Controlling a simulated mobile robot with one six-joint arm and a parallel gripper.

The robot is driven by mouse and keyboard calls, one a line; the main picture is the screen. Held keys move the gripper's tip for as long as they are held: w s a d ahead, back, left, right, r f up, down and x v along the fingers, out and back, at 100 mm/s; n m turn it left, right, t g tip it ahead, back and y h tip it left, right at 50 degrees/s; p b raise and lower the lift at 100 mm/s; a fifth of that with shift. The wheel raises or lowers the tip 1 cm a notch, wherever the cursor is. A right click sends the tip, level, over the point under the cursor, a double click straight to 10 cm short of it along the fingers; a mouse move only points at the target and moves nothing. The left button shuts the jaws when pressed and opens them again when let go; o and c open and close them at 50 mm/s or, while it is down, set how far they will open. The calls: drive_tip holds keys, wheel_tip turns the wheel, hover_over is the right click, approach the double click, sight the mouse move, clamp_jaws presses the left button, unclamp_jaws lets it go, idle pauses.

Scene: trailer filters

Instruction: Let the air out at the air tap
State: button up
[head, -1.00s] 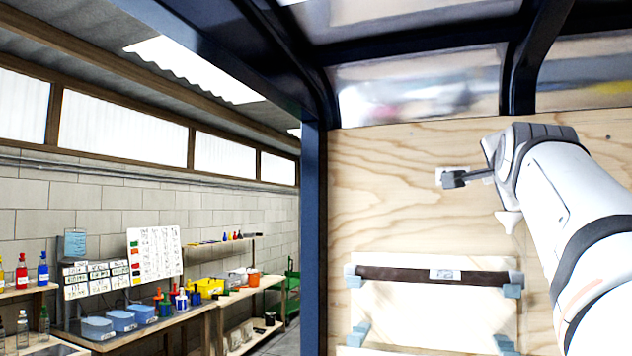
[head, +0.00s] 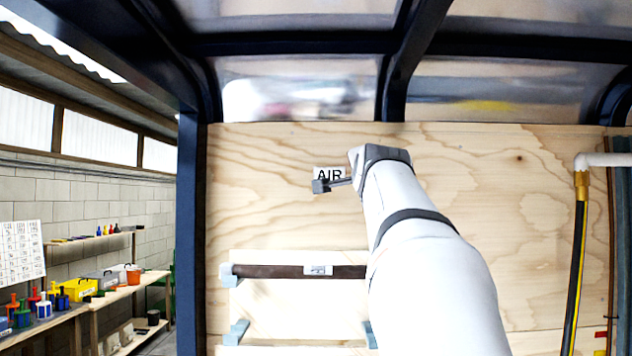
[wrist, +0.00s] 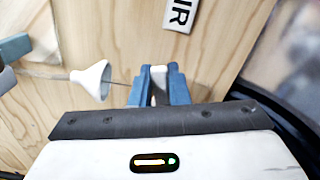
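My gripper (wrist: 158,88) points at the plywood wall; its two blue fingers stand close together in the wrist view. A pale, round-topped piece shows between them, but I cannot tell whether they grip it. In the head view my gripper (head: 322,186) overlaps the lower left of the white AIR label (head: 329,174). The label is partly seen in the wrist view (wrist: 181,13), above and right of the fingers. A white cone-shaped piece (wrist: 91,80) with a thin rod lies left of the fingers. I cannot make out the air tap for certain; my arm covers the wall below and right of the label.
A dark brown bar (head: 265,271) on pale blue holders runs across a panel below the label. A white pipe (head: 605,160) with a brass fitting and dark hose is at the right. A blue frame post (head: 190,240) bounds the wall at left; workshop benches stand beyond.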

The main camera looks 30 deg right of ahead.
clamp_jaws()
drive_tip(key=shift+f+n+b, duration=0.25)
drive_tip(key=shift+n+b, duration=0.05)
drive_tip(key=shift+b, duration=0.05)
drive_tip(key=shift+d+n, duration=0.1)
drive_tip(key=shift+n, duration=0.5)
drive_tip(key=o, duration=0.5)
unclamp_jaws()
drive_tip(key=shift+o, duration=0.2)
drive_tip(key=shift+b, duration=0.3)
drive_tip(key=b+v, duration=0.2)
drive_tip(key=v, duration=0.6)
